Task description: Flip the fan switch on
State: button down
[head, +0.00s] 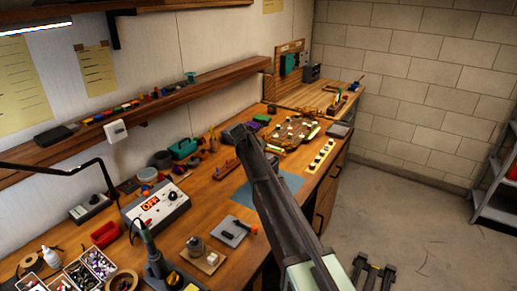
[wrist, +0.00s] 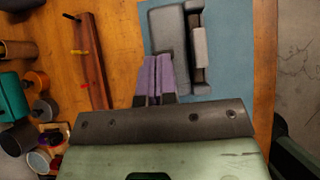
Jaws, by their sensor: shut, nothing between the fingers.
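No part in view is clearly marked as the fan switch. A small white switch box (head: 115,131) sits on the front edge of the wall shelf at the left of the head view. My gripper (wrist: 153,98) is shut and empty in the wrist view, its purple fingers together. It is over the blue mat (wrist: 222,82), beside a grey part (wrist: 168,38) with a bracket-like side; whether they touch is unclear. In the head view my arm hides the fingers and most of the mat (head: 287,186).
A control box reading OFF (head: 157,208) stands on the bench at left. A brown rack (wrist: 92,62) with upright pegs lies left of the mat. Jars and a teal box (wrist: 13,97) are farther left. A wooden shelf (head: 175,98) runs along the wall. The floor at right is mostly clear.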

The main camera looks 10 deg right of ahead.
jog(key=shift+w+d+r, duration=0.15)
jog(key=shift+w+d, duration=0.05)
jog(key=shift+w, duration=0.1)
jog(key=shift+w+d, duration=0.1)
jog(key=shift+w, duration=0.05)
jog(key=shift+r, duration=0.1)
jog(key=shift+r+p, duration=0.75)
jog(key=shift+p, duration=0.15)
jog(key=shift+r, duration=0.25)
notch_tip(320, 180, up, 9)
jog(key=s+a+p, duration=0.2)
jog(key=s+p, duration=0.1)
jog(key=p, duration=0.6)
jog(key=shift+a, duration=0.15)
jog(key=shift+f, duration=0.1)
